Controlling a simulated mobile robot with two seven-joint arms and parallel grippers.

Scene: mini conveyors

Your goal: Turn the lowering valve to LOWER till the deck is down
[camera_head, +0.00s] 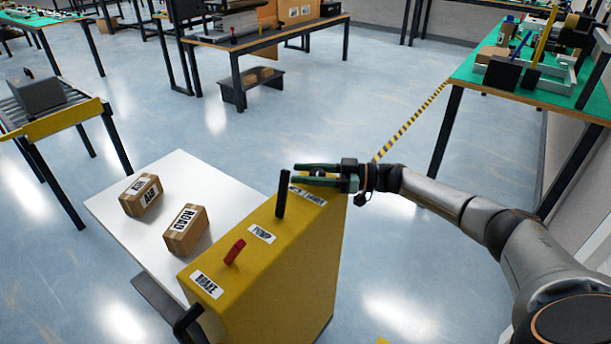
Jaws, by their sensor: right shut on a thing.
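A yellow housing (262,285) stands at the end of a white deck (200,172), which is raised above the floor. The lowering valve's dark knob (319,172) is on the far end of the housing top. My right gripper (300,174) reaches in from the right and is shut on this knob, with one green finger on each side. The label (310,196) by the valve is partly hidden, so I cannot read the valve's setting. My left gripper is out of view.
Two cardboard boxes, one (141,195) farther and one (185,230) nearer, sit on the deck. A black pump lever (283,194) and red brake lever (235,252) rise from the housing. A green-topped table (540,98) stands at right. Open floor lies behind the housing.

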